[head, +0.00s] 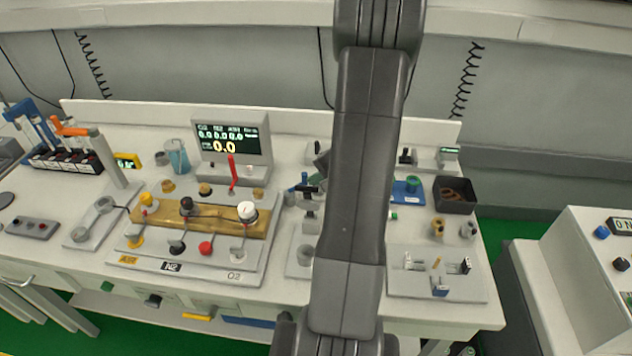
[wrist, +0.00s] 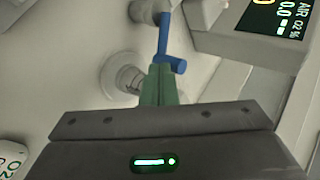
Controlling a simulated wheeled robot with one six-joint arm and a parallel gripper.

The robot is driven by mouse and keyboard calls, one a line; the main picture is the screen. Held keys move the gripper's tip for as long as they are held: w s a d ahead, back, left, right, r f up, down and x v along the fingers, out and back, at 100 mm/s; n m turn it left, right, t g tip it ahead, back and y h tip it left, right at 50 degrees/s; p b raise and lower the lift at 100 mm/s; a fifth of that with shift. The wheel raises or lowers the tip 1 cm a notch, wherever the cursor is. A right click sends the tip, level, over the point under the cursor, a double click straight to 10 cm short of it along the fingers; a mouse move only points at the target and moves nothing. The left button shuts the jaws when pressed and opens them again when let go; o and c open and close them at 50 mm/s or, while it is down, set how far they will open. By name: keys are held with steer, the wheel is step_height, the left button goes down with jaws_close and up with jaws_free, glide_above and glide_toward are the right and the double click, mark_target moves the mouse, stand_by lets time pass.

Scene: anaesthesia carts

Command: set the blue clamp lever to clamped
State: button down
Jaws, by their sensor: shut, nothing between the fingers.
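The blue clamp lever (wrist: 166,36) shows in the wrist view as a thin bar running up from a thicker rounded blue end piece (wrist: 173,65). In the head view the lever (head: 307,184) is small, just left of my arm, above a grey stand. My gripper (wrist: 160,68) has green fingers pressed together, with nothing between them. The fingertips are right beside the lever's lower end in the wrist view; I cannot tell whether they touch. My arm hides most of my gripper in the head view.
A monitor (head: 232,140) stands left of the lever, and its edge also shows in the wrist view (wrist: 262,25). A gas panel (head: 195,215) with several knobs lies in front of it. A dark bin (head: 454,195) and a blue tray (head: 404,191) are right of my arm.

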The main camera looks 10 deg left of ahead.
steer(key=shift+s, duration=0.15)
steer(key=shift+s+d+b, duration=0.15)
steer(key=shift+s+b, duration=0.5)
steer(key=shift+s, duration=0.05)
steer(key=shift+r, duration=0.1)
